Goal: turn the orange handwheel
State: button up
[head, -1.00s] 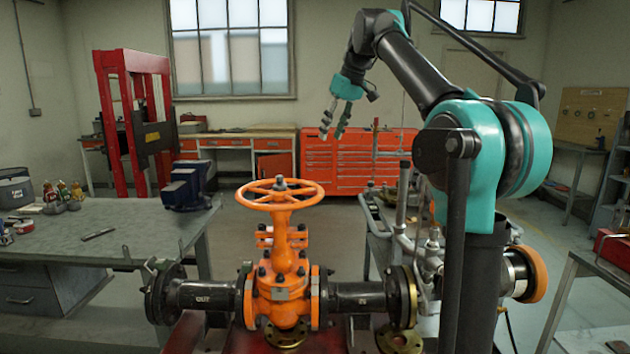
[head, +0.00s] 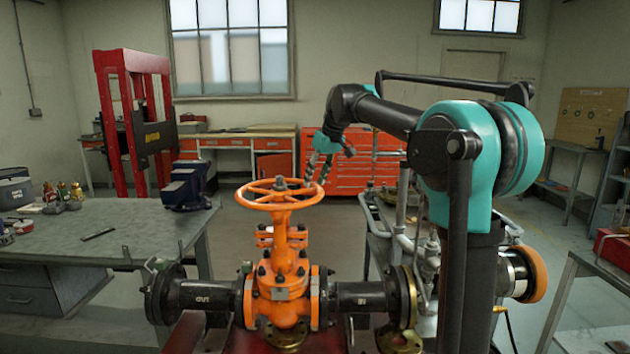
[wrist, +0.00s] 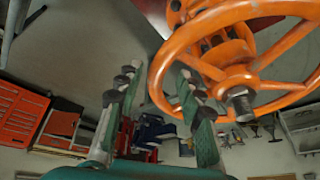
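The orange handwheel (head: 280,193) sits level on top of the orange gate valve (head: 285,280), with a spoked rim and a dark stem nut at its hub. My gripper (head: 316,182) is at the right edge of the rim in the head view, fingers pointing down. I cannot tell whether that finger touches the rim.
Dark flanged pipes (head: 200,295) run out from both sides of the valve. A grey workbench (head: 130,235) with a blue vise (head: 188,187) stands at the left. A red press frame (head: 120,110) and a red tool cabinet (head: 350,175) stand behind. Silver pipework (head: 405,215) is at the right.

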jog(key=shift+w+a+f, duration=0.1)
jog(key=shift+f, duration=0.25)
jog(key=shift+c, duration=0.3)
grip_shut()
